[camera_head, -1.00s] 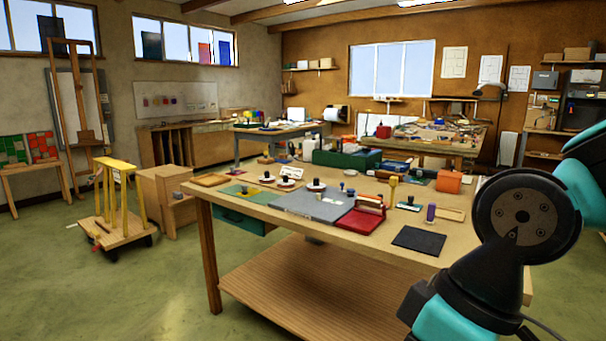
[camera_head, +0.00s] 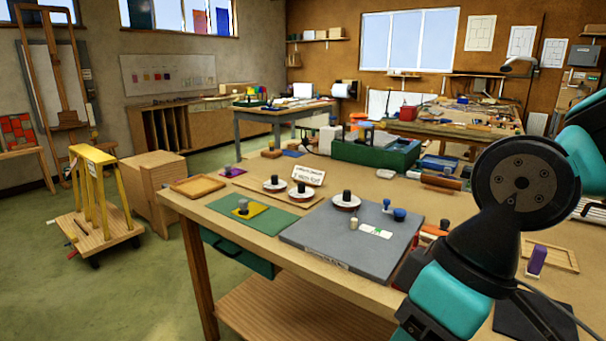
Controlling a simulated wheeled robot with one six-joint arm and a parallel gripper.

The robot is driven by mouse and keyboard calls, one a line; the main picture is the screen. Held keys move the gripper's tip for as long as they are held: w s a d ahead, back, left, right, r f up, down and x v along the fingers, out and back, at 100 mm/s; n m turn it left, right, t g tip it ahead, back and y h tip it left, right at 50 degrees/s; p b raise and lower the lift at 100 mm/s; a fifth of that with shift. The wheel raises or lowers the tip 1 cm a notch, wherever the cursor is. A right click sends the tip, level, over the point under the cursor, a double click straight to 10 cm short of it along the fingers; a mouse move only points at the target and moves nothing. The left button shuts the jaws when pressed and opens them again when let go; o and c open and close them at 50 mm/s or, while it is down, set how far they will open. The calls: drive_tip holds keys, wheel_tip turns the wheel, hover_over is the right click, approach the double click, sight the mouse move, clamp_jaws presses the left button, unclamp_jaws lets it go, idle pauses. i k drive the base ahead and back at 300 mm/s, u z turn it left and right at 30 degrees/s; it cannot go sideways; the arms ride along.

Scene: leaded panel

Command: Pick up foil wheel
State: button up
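I cannot tell for certain which item is the foil wheel. Three pale round discs with dark knobs lie on the main workbench: a left disc (camera_head: 274,187), a middle disc (camera_head: 301,202) and a right disc (camera_head: 346,204). The right disc is on the grey board (camera_head: 325,246); the other two are near its back left edge. My arm covers the right side of the picture, in front of the bench. My gripper's fingers do not show, and no disc is touched by the visible arm.
The wooden workbench (camera_head: 335,290) fills the middle. A green mat (camera_head: 222,215) with a yellow piece (camera_head: 255,218) lies at its left. A purple-topped item (camera_head: 537,260) stands at the right. A yellow-framed cart (camera_head: 105,225) stands left on open green floor.

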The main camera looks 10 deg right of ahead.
sight(346, 202)
drive_tip(key=z, duration=0.1)
drive_tip(key=k, duration=0.45)
drive_tip(key=u, duration=0.7)
drive_tip(key=i, duration=1.15)
drive_tip(key=z, duration=0.6)
